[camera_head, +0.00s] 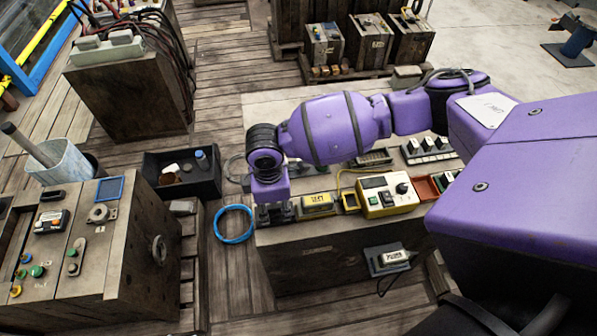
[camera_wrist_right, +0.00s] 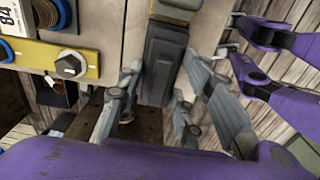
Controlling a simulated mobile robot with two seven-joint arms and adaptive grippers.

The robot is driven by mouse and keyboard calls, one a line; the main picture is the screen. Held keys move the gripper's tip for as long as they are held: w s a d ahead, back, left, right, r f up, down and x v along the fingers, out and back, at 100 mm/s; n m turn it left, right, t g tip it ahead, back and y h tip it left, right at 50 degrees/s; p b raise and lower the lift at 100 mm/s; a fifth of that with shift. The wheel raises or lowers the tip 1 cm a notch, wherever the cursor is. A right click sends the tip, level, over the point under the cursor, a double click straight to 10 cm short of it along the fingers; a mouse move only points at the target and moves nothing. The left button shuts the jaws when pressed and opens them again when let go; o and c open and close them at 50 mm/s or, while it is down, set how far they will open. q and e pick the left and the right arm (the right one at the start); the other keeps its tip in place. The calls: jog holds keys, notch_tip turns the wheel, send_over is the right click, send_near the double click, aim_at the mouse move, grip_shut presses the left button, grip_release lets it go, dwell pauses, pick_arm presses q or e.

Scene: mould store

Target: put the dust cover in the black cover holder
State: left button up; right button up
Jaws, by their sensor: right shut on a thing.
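My right gripper (camera_head: 273,212) comes down at the left end of the wooden bench top, beside a yellow-topped block. In the right wrist view my right gripper (camera_wrist_right: 163,85) has its fingers on both sides of a dark grey, block-like piece (camera_wrist_right: 165,62), which I take to be the dust cover. In the head view this piece is mostly hidden by the gripper. I cannot clearly pick out the black cover holder; dark parts show under and around the fingers. Whether the piece touches the holder cannot be told. My left gripper is in neither view.
A yellow-faced meter box (camera_head: 388,197) and a yellow-topped block (camera_head: 318,204) stand close right of the gripper. A black bin (camera_head: 207,184) with small items and a blue ring (camera_head: 233,224) lie to the left. My right arm covers part of the bench.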

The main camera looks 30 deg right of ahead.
jog(key=shift+w+f, duration=0.1)
jog(key=shift+f, duration=0.5)
dwell(0.9)
jog(key=o, duration=1.3)
jog(key=shift+c, duration=0.2)
jog(key=o, duration=0.4)
